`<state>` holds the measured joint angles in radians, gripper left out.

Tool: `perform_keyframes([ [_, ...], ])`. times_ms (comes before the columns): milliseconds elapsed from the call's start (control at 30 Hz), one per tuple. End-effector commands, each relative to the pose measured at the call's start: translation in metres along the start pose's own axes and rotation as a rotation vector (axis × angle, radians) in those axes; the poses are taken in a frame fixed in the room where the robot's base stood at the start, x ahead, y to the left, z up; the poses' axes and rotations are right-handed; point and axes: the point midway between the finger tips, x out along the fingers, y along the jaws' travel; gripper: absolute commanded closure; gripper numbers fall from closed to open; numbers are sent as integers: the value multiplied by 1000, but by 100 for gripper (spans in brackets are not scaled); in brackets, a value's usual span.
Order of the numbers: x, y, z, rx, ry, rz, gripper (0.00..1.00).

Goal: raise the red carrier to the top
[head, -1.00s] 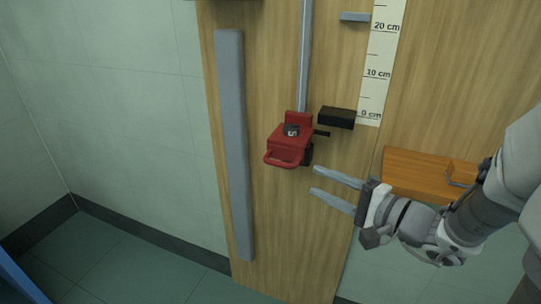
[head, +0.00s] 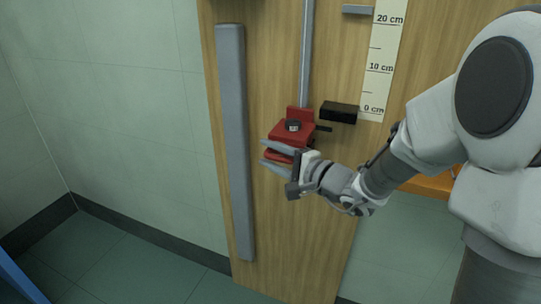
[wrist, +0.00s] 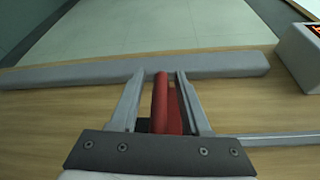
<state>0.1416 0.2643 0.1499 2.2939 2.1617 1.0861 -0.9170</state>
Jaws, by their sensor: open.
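The red carrier (head: 293,131) sits at the low end of a vertical grey rail (head: 306,60) on the wooden board, about level with the scale's zero mark. In the wrist view the carrier's red handle (wrist: 160,100) lies between the two open fingers of my gripper (wrist: 160,75), with a gap visible on the left side; contact on the right side is unclear.
A grey bar (head: 233,140) runs down the board's left side. A grey stop (head: 357,9) sits higher up. An orange-brown block (head: 430,186) is partly behind my arm.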

Motion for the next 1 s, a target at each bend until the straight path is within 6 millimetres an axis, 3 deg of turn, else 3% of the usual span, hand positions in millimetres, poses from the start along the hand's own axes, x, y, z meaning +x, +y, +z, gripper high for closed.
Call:
perform_keyframes([
  [167, 0, 0, 0, 0, 0, 0, 56],
  [400, -1, 1, 0, 1, 1, 2, 100],
  [1000, -1, 5, 0, 6, 2, 11, 100],
])
